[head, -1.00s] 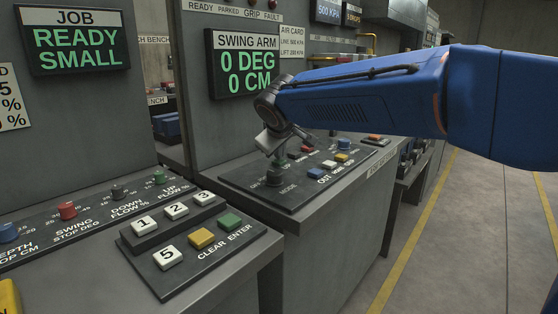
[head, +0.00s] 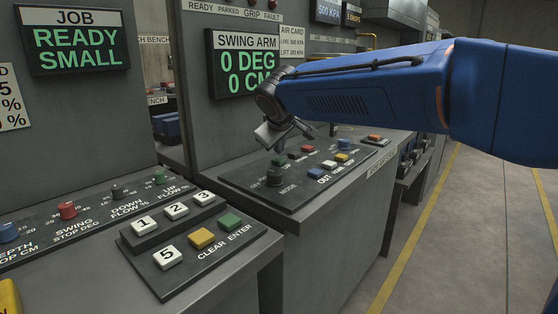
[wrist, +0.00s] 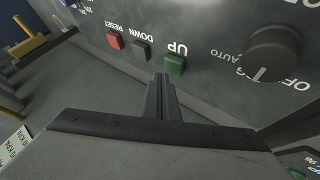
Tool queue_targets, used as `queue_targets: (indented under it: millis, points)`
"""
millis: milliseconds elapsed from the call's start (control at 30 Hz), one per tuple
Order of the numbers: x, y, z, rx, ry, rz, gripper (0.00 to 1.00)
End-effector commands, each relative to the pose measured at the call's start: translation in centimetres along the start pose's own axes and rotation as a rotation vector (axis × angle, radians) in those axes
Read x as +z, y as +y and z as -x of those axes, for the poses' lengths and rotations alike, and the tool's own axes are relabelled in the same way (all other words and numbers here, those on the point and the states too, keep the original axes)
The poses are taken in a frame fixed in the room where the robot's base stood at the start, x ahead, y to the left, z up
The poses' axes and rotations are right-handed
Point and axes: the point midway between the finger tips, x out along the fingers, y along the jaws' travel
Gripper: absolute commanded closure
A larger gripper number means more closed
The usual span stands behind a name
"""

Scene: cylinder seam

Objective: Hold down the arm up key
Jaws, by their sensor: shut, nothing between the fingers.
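The green UP key (head: 279,161) sits on the sloped panel (head: 257,192) under the SWING ARM display (head: 244,63), which reads 0 DEG and 0 CM. My gripper (head: 270,148) is shut and empty, above the panel near the key. In the wrist view the closed fingers (wrist: 161,78) point at the panel just beside the UP key. They appear apart from the key; the exact height gap is hard to tell.
A black DOWN key (wrist: 140,49) and a red RESET key (wrist: 114,40) lie left of UP. A black MODE knob (wrist: 271,53) stands to the right. Blue, white and yellow keys (head: 342,157) are farther along the panel. A keypad (head: 192,241) stands on the nearer desk.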

Motion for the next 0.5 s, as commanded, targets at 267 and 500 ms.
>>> queue_targets:
  millis: [267, 500]
  points:
    - [-0.2, 0.1, 0.2, 0.000, 0.001, -0.001, 1.00]
    - [-1.1, 1.1, 1.5, 0.000, 0.001, -0.002, 1.00]
